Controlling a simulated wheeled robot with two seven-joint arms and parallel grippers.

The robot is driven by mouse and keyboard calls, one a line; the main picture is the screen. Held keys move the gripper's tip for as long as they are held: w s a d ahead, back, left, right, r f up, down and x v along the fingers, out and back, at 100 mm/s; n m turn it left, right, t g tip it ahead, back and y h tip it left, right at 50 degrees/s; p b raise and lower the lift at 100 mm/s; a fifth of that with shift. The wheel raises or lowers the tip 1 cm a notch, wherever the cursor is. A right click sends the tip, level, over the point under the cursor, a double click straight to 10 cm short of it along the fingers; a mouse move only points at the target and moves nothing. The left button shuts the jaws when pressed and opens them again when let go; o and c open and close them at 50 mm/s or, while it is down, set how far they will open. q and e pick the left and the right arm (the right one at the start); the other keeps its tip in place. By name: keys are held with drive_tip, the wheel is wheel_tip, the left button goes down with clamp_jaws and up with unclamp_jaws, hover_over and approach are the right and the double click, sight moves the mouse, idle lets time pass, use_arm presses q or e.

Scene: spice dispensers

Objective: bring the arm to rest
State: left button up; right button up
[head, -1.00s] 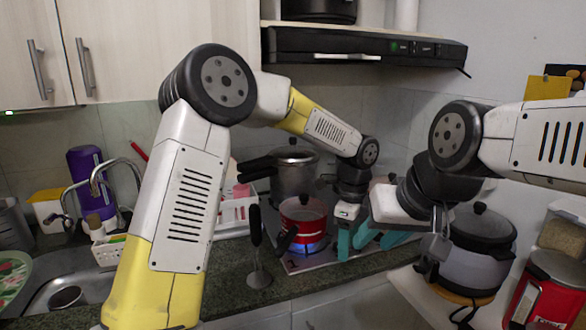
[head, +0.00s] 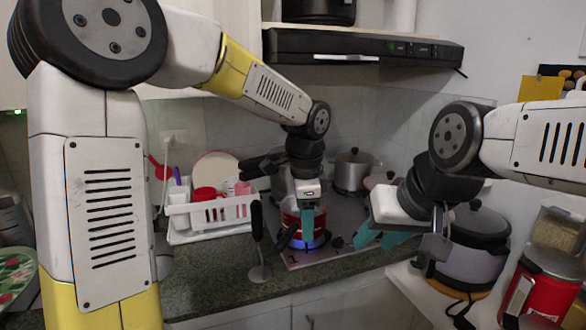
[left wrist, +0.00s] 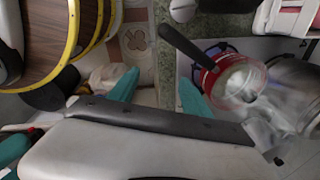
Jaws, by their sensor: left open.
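My left gripper (head: 307,222) hangs pointing down in front of the red pot on the stove in the head view. In the left wrist view its two teal fingers (left wrist: 158,92) stand apart with nothing between them. My right gripper (head: 380,238) is at the right, beside the grey cooker, with its teal fingers pointing down and left; whether they are apart is unclear. The red pot (head: 291,226) is partly hidden behind my left gripper. It also shows in the left wrist view (left wrist: 213,84), with its dark handle.
A white dish rack (head: 210,213) stands left of the stove. A ladle (head: 258,240) stands upright at the counter front. The range hood (head: 360,47) is above. The grey cooker (head: 470,245) and a red dispenser (head: 545,285) are on the right. A blue flame shows under the red pot.

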use_arm(q)
drive_tip(key=s+a+r+n+t+h, duration=0.1)
drive_tip(key=s+a+r+n+t, duration=0.1)
drive_tip(key=s+a+n, duration=0.6)
drive_tip(key=s+a+r+n+t, duration=0.2)
drive_tip(key=s+a+r+n, duration=0.2)
drive_tip(key=s+a+n, duration=0.4)
drive_tip(key=shift+a+n+t+h, duration=0.3)
drive_tip(key=shift+a+h, duration=0.1)
drive_tip(key=shift+a, duration=0.2)
